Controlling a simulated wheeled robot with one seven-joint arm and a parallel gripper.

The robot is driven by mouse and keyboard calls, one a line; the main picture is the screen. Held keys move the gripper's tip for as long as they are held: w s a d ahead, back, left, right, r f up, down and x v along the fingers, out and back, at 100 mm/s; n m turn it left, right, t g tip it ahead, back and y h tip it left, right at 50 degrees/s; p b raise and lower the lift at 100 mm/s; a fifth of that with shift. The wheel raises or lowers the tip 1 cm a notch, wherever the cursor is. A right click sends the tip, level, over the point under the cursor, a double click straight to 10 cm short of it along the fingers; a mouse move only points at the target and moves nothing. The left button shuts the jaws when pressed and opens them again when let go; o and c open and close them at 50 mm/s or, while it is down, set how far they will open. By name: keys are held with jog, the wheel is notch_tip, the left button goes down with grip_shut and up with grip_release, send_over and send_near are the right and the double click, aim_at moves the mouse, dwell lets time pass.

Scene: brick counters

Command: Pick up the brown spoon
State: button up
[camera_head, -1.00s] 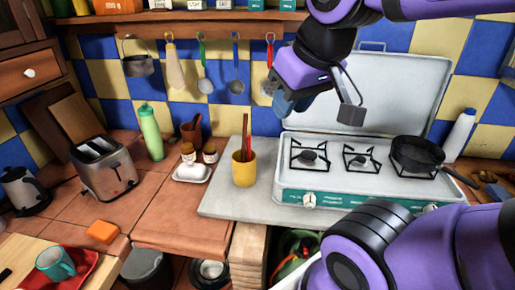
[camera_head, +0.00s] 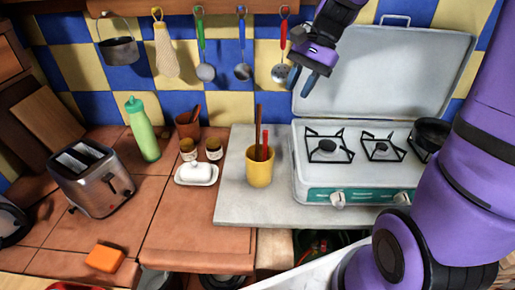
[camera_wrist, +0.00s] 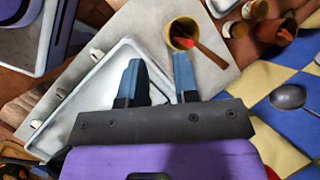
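A yellow cup (camera_head: 259,170) stands on the grey slab left of the stove. A brown handle (camera_head: 259,128), seemingly the brown spoon, sticks up from it beside a red handle (camera_head: 265,143). In the wrist view the yellow cup (camera_wrist: 172,38) lies just beyond the fingertips, and the brown handle (camera_wrist: 208,50) leans out over its rim. The spoon's lower end is hidden in the cup. My gripper (camera_head: 301,82) is open and empty, above and to the right of the cup, in front of the stove's raised lid. Its two fingers (camera_wrist: 158,68) are apart in the wrist view.
The white stove (camera_head: 310,180) with its raised lid (camera_head: 400,65) is right of the cup. Hanging utensils (camera_head: 242,70) line the wall behind. A white butter dish (camera_head: 197,174), small jars, a brown pot (camera_head: 187,126), a green bottle (camera_head: 143,130) and a toaster (camera_head: 92,178) stand left.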

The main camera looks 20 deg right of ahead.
jog(key=w+d+f+m+g+y, duration=0.1)
jog(key=w+f+m+y, duration=0.25)
jog(key=w+f, duration=0.25)
jog(key=m+y, duration=0.4)
jog(key=m, duration=0.2)
send_near(258, 132)
jog(key=shift+m+t, duration=0.25)
jog(key=shift+t, duration=0.15)
jog(key=shift+f+x, duration=0.15)
jog(key=shift+x, duration=2.35)
jog(key=shift+f+x, duration=0.15)
jog(key=shift+x, duration=2.3)
grip_shut()
